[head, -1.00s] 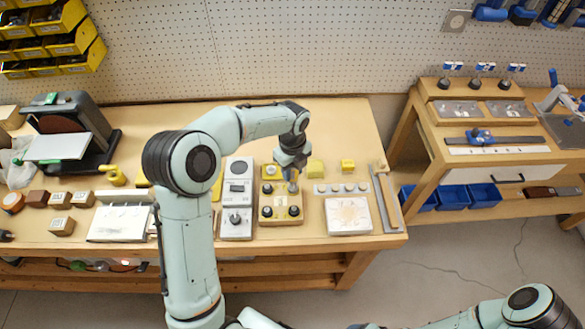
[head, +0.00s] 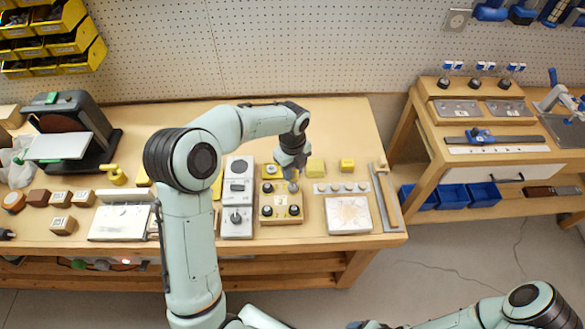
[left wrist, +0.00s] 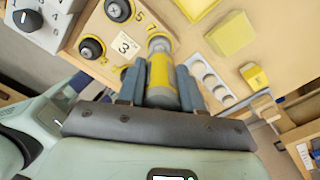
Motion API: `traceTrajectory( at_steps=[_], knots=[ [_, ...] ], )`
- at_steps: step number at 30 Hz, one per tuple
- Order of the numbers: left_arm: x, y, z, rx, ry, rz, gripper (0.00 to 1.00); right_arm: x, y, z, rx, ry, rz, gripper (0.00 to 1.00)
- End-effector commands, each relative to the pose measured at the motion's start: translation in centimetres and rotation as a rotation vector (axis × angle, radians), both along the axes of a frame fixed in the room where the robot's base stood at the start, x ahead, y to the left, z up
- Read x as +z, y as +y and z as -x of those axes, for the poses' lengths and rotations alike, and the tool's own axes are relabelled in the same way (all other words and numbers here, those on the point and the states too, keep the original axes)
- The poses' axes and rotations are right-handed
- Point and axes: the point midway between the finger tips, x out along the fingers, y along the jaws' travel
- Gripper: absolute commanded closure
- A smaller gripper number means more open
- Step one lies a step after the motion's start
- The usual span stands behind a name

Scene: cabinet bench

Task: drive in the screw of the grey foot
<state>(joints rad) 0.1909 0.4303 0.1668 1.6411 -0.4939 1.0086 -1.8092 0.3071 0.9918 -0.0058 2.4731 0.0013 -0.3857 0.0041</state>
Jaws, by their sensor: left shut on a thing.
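My left gripper (head: 291,172) is shut on a yellow and grey cylindrical driver (left wrist: 162,78); its two fingers (left wrist: 161,92) flank it in the left wrist view. The driver's far end meets or hovers over a corner of the wooden board (head: 281,217); I cannot tell if it touches. The grey foot and its screw seem hidden beneath that end. Other feet on the board are dark: one with a cross screw (left wrist: 118,9), one beside it (left wrist: 91,48). A label with a 3 (left wrist: 125,46) lies between them. My right gripper is out of view.
A grey panel with knobs (head: 237,197) stands left of the board. A strip with round recesses (head: 341,188), a white pad (head: 348,215) and yellow blocks (head: 347,165) lie to the right.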

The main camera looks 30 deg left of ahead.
Motion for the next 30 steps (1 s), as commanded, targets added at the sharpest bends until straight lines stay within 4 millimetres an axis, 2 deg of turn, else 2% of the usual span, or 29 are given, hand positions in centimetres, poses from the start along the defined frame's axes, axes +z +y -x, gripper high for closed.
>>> traceTrajectory(
  at_steps=[11,23,30],
  knots=[
    [0.4,0.0,0.0,0.0,0.0,0.0,0.91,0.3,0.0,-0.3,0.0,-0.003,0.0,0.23],
    [3.4,0.0,-0.2,0.0,-0.005,0.001,0.91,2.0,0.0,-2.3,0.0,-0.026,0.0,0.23],
    [4.9,0.0,-0.1,0.0,-0.003,0.0,0.91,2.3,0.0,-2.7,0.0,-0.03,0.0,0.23]
  ],
)
